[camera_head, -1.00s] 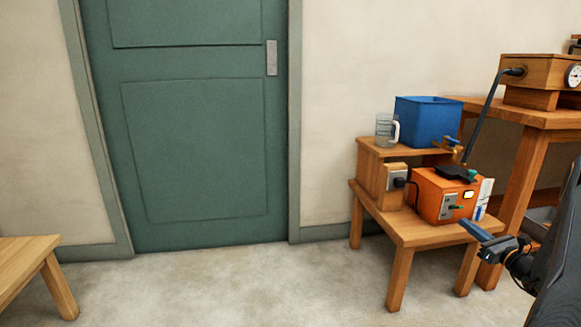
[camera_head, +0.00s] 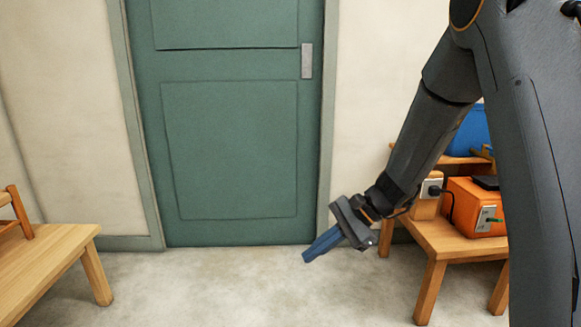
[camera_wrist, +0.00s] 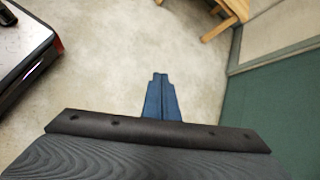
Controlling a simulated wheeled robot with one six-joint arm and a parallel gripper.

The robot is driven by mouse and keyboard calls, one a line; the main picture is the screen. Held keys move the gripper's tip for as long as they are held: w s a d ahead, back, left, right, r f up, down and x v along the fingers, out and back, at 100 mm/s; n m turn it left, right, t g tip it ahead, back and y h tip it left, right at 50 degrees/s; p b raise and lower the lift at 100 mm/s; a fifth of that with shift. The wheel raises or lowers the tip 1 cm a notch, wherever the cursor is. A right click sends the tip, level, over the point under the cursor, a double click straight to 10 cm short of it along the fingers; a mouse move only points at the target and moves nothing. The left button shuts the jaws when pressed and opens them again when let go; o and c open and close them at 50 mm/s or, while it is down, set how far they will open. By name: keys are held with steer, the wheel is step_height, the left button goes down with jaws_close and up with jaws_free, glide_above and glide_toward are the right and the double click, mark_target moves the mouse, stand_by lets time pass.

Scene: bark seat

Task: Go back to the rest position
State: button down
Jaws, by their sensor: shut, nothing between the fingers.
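My gripper (camera_head: 309,256) hangs over bare floor in front of the green door in the head view. Its blue fingers point down and to the left, pressed together, with nothing between them. In the wrist view the fingers (camera_wrist: 160,78) are also together, with pale floor beyond them. My arm comes down from the upper right and hides part of the small wooden stand.
A wooden stand (camera_head: 437,244) at the right bears an orange box (camera_head: 470,205) and a blue tub (camera_head: 472,132), partly hidden. A wooden bench (camera_head: 50,250) is at the lower left. The green door (camera_head: 230,150) is shut. The floor between is clear.

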steer(key=s+a+r+n+h, duration=0.1)
steer(key=s+a+n+h, duration=0.2)
steer(key=s+n, duration=0.5)
steer(key=s+a+r+n+h, duration=0.15)
steer(key=s+n, duration=0.35)
steer(key=s, duration=0.6)
steer(key=s+a+n+h, duration=0.35)
steer(key=s+n, duration=0.25)
steer(key=s, duration=0.4)
steer(key=d+r+m+p, duration=0.3)
steer(key=d+r+p, duration=0.7)
steer(key=r+p, duration=0.3)
steer(key=d+r+m+h+p, duration=0.1)
steer(key=d+r+m+p, duration=0.3)
steer(key=d+r+p, duration=0.7)
step_height(320, 180, up, 3)
steer(key=p, duration=0.6)
steer(key=shift+s+d, duration=0.15)
steer(key=shift+d, duration=0.05)
